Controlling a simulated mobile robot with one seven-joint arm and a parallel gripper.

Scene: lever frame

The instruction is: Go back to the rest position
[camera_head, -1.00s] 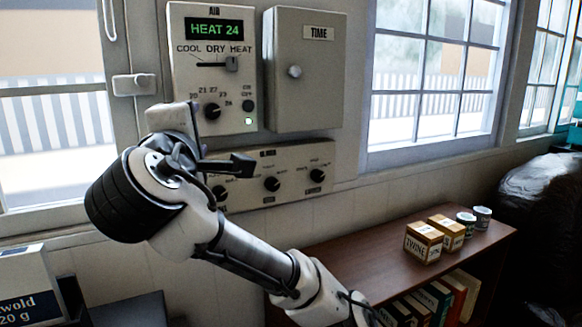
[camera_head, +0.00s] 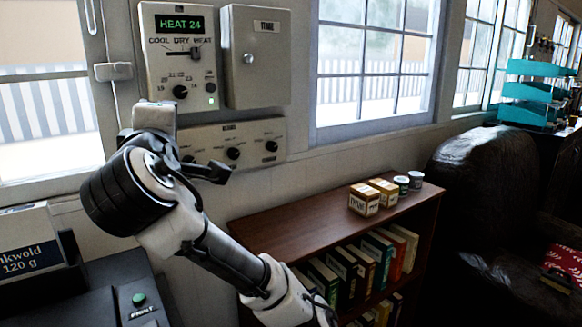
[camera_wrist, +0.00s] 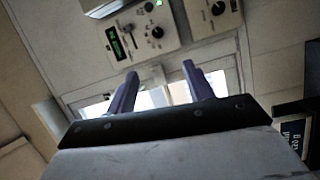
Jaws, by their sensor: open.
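My gripper (camera_wrist: 160,84) is open in the wrist view, with two dark fingers apart and nothing between them. In the head view my gripper (camera_head: 215,172) points right, in front of the wall near the lower knob panel, and its fingers show small and dark. The wall control unit (camera_head: 178,62) reads "HEAT 24" on a green display, with a slider at the right near HEAT and a round knob below. It also shows in the wrist view (camera_wrist: 133,48), tilted. A green light is lit at its lower right.
A brown bookcase (camera_head: 285,222) holds books, with small boxes (camera_head: 365,199) and tins on top. A dark machine (camera_head: 115,285) stands at lower left. A black chair (camera_head: 480,190) is right.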

